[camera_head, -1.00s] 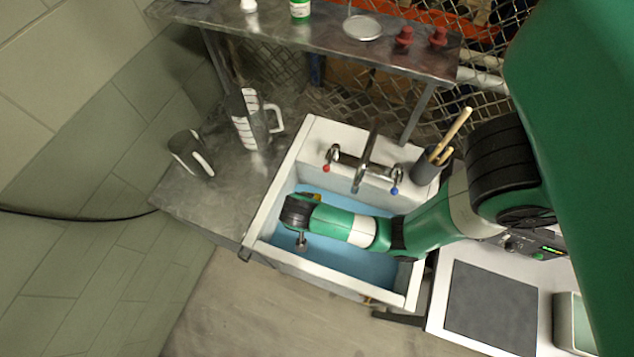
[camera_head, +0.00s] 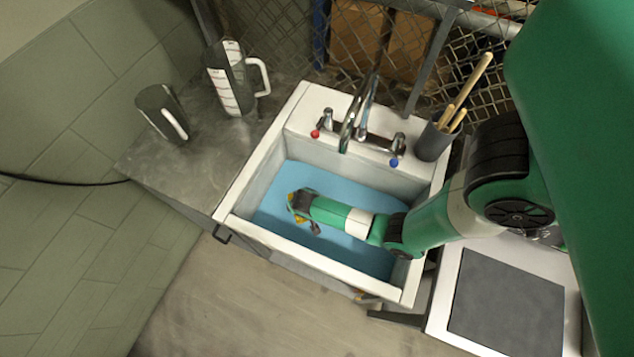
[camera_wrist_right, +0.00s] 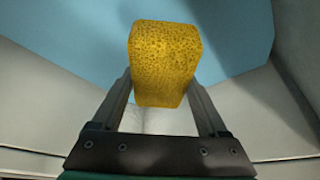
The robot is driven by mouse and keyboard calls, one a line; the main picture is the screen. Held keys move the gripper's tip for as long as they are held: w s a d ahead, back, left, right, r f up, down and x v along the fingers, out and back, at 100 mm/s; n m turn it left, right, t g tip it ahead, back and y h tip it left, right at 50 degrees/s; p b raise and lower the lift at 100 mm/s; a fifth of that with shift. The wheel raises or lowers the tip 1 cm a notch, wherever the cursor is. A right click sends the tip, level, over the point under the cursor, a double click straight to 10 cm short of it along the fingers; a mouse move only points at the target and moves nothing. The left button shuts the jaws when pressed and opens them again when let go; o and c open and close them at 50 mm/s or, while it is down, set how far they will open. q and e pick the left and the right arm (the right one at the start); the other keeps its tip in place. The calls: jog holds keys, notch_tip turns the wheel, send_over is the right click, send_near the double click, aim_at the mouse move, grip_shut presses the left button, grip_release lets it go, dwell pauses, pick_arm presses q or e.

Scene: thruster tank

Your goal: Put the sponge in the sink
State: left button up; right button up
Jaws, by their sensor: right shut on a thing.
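The yellow sponge (camera_wrist_right: 164,62) is held between the two fingers of my right gripper (camera_wrist_right: 165,95) in the right wrist view. In the head view my right arm reaches from the right over the sink, and my right gripper (camera_head: 300,212) is inside the sink's outline. Only small yellow bits of the sponge (camera_head: 298,217) show there, mostly hidden by the wrist. The white sink (camera_head: 240,233) has a blue basin floor (camera_head: 330,180). Whether the sponge touches the floor I cannot tell. My left gripper is not in view.
A faucet (camera_head: 360,120) with two handles stands at the sink's back edge. A grey cup with wooden-handled tools (camera_head: 437,142) is at its back right corner.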

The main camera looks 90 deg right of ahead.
notch_tip(320, 180, down, 10)
jog(key=b, duration=0.6)
jog(key=shift+b, duration=0.3)
jog(key=shift+r, duration=0.1)
jog(key=o, duration=1.2)
jog(key=p+v, duration=0.7)
jog(key=v, duration=0.5)
jog(key=shift+s+p, duration=0.1)
jog(key=shift+p, duration=0.3)
